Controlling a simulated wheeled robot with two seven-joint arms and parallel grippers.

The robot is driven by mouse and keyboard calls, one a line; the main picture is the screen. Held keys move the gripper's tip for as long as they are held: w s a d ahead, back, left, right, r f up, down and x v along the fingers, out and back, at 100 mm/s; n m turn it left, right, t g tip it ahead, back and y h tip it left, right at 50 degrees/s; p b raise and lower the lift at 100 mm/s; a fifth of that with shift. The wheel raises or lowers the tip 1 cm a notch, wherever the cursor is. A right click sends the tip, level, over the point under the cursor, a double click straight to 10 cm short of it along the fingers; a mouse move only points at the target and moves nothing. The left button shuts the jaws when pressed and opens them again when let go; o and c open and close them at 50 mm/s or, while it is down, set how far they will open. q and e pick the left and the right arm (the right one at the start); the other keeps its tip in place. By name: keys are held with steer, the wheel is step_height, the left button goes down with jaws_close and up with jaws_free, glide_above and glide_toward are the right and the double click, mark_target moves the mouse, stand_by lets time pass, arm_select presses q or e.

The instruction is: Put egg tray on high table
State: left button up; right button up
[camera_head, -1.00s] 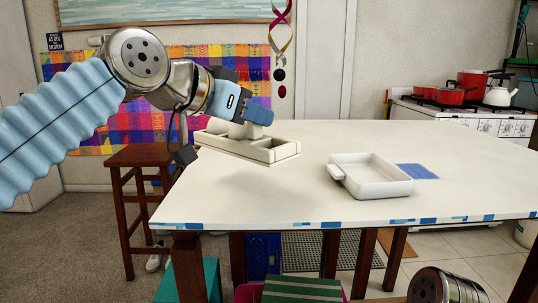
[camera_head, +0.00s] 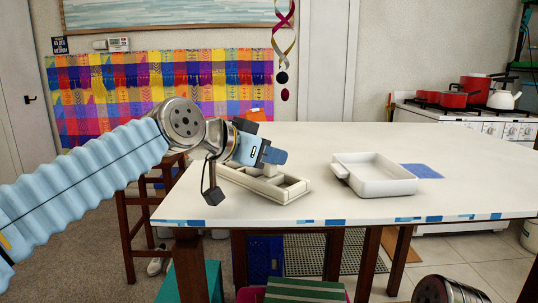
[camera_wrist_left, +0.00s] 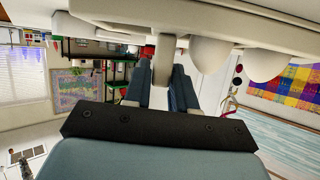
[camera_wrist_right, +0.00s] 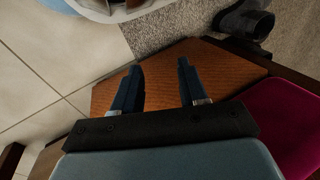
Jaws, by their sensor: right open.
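The egg tray (camera_head: 290,190) is a cream tray with compartments, at the left part of the high white table (camera_head: 350,212). It lies level on or just above the tabletop; I cannot tell whether it touches. My left gripper (camera_head: 270,157) is at its far side, shut on it. In the left wrist view, the tray (camera_wrist_left: 200,25) spans the top with rounded white eggs (camera_wrist_left: 265,65), and my left fingers (camera_wrist_left: 163,75) close around a narrow part of it. My right gripper (camera_wrist_right: 158,82) is open and empty, low above a brown wooden surface (camera_wrist_right: 220,70).
A white baking dish (camera_head: 375,183) stands right of the tray, beside a blue patch (camera_head: 422,171). Red pots (camera_head: 450,95) and a white kettle (camera_head: 503,98) are on the stove behind. A wooden stool (camera_head: 128,220) stands left of the table. The table's right side is clear.

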arm_select(q)
steer(key=o, duration=0.4)
steer(key=shift+c, duration=0.2)
steer(key=v, duration=1.2)
steer(key=shift+b, duration=0.4)
